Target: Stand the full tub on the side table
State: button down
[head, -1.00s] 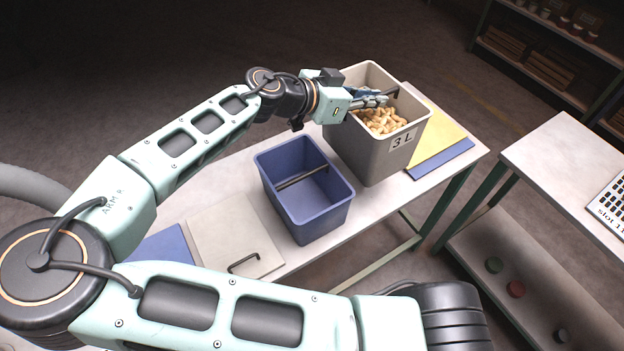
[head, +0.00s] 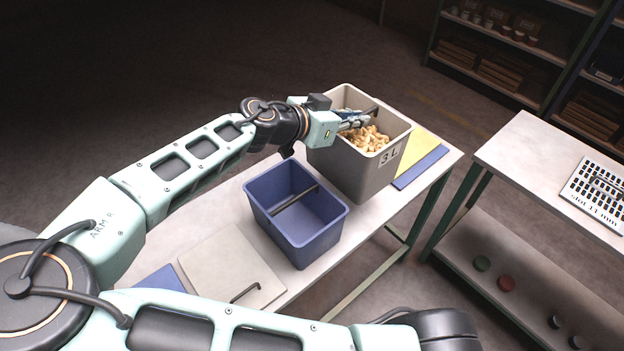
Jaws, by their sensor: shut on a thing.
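The full tub (head: 353,168) is a grey tub marked "3 L", filled with tan nuts (head: 368,139). It stands upright toward the far right end of a long white-topped table (head: 345,252). My gripper (head: 356,122) reaches over its left rim and is shut on the dark bar handle (head: 372,112) across its mouth. The fingers hide part of the bar. A second white-topped table (head: 517,150), apparently the side table, stands at the right, across a gap.
An empty blue tub (head: 293,228) with a dark bar stands just left of the full tub. A pale lid (head: 232,272) lies further left. A yellow and blue mat (head: 420,166) lies right of the full tub. Shelving (head: 500,50) stands behind.

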aim_at(332, 154)
jog(key=shift+d+f, duration=0.1)
jog(key=shift+f, duration=4.6)
jog(key=c, duration=2.4)
grip_release()
jog(key=shift+f, duration=0.2)
jog(key=o, duration=0.3)
jog(key=shift+r, duration=0.1)
jog(key=v, duration=1.2)
jog(key=shift+s+b, duration=0.15)
jog(key=shift+b, duration=0.25)
